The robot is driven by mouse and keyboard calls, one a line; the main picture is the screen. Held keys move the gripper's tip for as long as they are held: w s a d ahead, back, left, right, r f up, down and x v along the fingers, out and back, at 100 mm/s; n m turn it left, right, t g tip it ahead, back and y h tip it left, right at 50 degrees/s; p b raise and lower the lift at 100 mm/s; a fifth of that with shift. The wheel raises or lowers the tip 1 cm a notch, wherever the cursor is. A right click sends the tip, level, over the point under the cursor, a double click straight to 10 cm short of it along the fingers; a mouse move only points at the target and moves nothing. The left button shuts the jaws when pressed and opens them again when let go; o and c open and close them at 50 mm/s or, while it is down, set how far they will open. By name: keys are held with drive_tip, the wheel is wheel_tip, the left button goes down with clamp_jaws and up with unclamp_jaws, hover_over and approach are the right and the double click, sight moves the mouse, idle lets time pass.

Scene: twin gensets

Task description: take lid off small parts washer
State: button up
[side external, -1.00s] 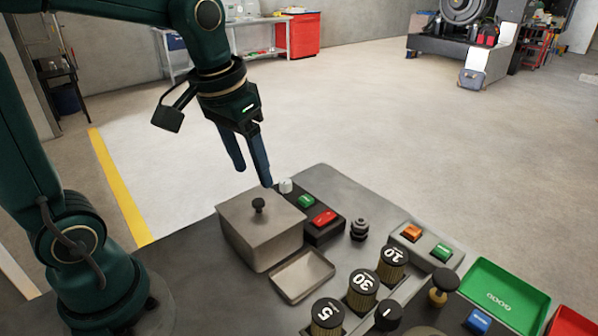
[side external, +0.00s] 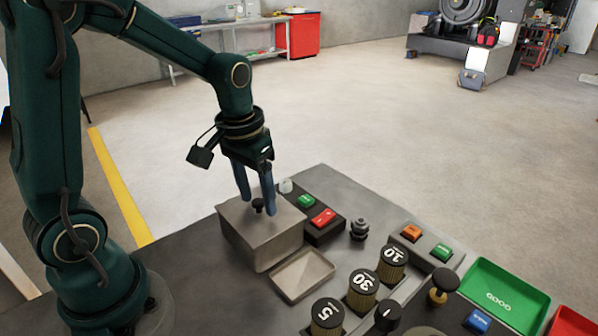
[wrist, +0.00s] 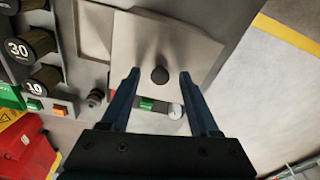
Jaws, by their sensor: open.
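The small parts washer is a grey metal box (side external: 272,249) on the bench. Its flat lid (side external: 237,213) is on top, with a dark round knob (side external: 258,206) in the middle. My gripper (side external: 258,208) is open, with its blue fingers pointing down at the lid around knob height. In the wrist view, the knob (wrist: 159,75) lies ahead of and between the fingertips of my gripper (wrist: 159,74), on the lid (wrist: 190,45). I cannot tell whether the fingers touch the lid. Nothing is held.
A shallow metal tray (side external: 302,276) sits in front of the washer. A switch box with a green button (side external: 306,201) and a red button (side external: 323,216) stands to its right, near a small white dome (side external: 286,186). Numbered knobs (side external: 363,287) stand farther right.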

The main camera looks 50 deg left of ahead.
clamp_jaws()
drive_tip(key=shift+r, duration=0.15)
drive_tip(key=shift+r, duration=0.65)
wheel_tip(320, 180, up, 2)
drive_tip(key=shift+w+r, duration=0.1)
drive_tip(key=shift+r, duration=0.1)
drive_tip(key=s+a+r, duration=0.7)
drive_tip(key=a, duration=0.2)
drive_tip(key=m, duration=0.3)
approach(261, 199)
drive_tip(key=d, duration=0.2)
drive_tip(key=s+a+r+n, duration=0.2)
drive_tip(key=s+a, duration=0.4)
drive_tip(key=a, duration=0.5)
drive_tip(key=shift+a+r+n, duration=0.3)
drive_tip(key=shift+n, duration=0.2)
